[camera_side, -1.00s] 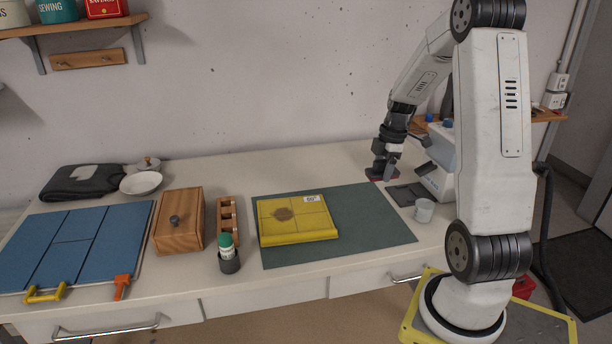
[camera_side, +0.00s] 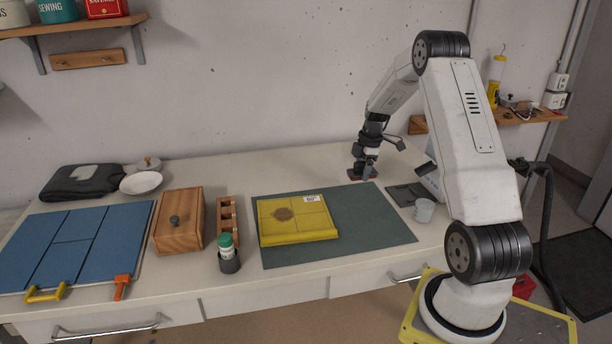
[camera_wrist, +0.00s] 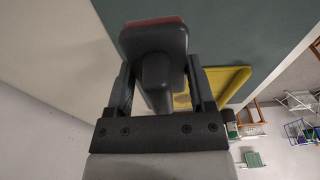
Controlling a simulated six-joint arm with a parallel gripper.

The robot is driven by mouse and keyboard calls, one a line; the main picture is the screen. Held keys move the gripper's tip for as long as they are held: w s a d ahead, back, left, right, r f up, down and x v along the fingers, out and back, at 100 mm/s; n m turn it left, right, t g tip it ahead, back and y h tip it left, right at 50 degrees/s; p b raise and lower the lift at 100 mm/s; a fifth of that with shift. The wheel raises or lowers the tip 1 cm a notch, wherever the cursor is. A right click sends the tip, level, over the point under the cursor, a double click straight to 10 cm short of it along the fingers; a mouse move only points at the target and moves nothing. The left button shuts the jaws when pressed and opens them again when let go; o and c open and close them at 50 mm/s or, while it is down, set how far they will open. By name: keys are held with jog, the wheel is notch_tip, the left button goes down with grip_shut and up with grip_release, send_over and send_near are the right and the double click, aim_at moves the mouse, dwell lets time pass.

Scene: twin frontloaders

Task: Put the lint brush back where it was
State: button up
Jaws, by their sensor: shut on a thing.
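The lint brush (camera_side: 362,176) has a dark handle and a flat head with a red edge. My gripper (camera_side: 365,164) is shut on it, low over the back of the table near the rear edge of the green mat (camera_side: 375,220). The wrist view shows the brush (camera_wrist: 153,42) between my two fingers (camera_wrist: 160,88), handle in the grip and red-edged head beyond the fingertips. Whether the head touches the table or hangs just above it, I cannot tell.
A yellow case (camera_side: 310,222) lies on the mat. A dark flat pad (camera_side: 408,194) and a grey mug (camera_side: 424,210) are to the right. A wooden box (camera_side: 178,230) and blue panel (camera_side: 60,250) are left. The back middle of the table is clear.

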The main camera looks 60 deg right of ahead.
aim_at(354, 191)
jog(key=shift+w+d+f, duration=0.45)
jog(key=shift+w+f, duration=0.1)
jog(key=shift+f, duration=0.25)
jog(key=shift+w+d+f, duration=0.45)
jog(key=shift+w+f, duration=0.05)
jog(key=shift+f, duration=0.3)
jog(key=shift+w+d+f, duration=0.2)
jog(key=shift+f, duration=1.65)
jog(key=shift+f, duration=0.1)
jog(key=o, duration=1.2)
jog(key=shift+c, duration=0.2)
notch_tip(354, 191, up, 12)
jog(key=s+d, duration=0.1)
jog(key=shift+s, duration=0.15)
